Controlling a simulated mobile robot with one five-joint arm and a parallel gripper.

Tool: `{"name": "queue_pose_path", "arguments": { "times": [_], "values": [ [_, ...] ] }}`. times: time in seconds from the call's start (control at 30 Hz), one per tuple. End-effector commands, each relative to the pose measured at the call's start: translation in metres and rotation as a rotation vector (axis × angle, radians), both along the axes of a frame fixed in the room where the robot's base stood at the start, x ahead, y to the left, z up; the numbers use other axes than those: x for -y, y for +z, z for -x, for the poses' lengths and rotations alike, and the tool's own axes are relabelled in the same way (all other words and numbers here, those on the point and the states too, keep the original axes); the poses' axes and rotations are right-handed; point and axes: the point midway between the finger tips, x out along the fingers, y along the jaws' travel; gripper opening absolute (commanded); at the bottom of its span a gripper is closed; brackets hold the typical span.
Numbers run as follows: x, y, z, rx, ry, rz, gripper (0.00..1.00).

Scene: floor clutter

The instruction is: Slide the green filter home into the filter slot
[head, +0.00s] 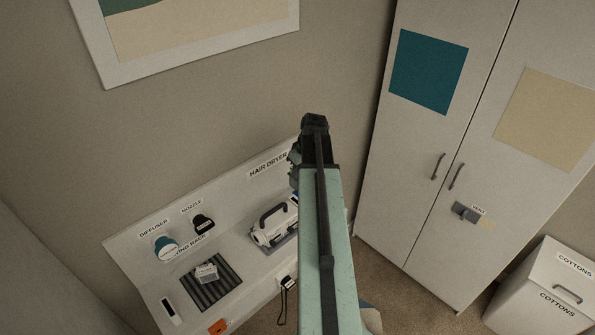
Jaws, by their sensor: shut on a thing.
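My gripper (314,124) is at the far end of my raised arm, in front of the wall and above the back edge of the bench. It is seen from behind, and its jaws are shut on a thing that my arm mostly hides. I cannot make out the green filter anywhere else. A white appliance with a dark handle (270,224) sits on the bench below the HAIR DRYER label (268,165), left of my arm. My arm covers its right end. I cannot make out the filter slot.
A tall cabinet (395,190) stands right; a white COTTONS bin (540,290) is at lower right.

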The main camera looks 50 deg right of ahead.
Motion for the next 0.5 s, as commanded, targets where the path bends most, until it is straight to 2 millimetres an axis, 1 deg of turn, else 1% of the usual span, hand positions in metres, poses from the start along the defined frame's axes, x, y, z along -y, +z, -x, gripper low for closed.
{"name": "queue_pose_path", "arguments": {
  "times": [0.17,0.37,0.5],
  "values": [
    [0.001,-0.001,0.004,0.003,-0.002,0.001,0.0],
    [0.001,-0.019,0.004,0.003,-0.003,0.0,0.0],
    [0.002,-0.035,0.004,0.003,-0.003,0.0,0.0]
  ]
}}
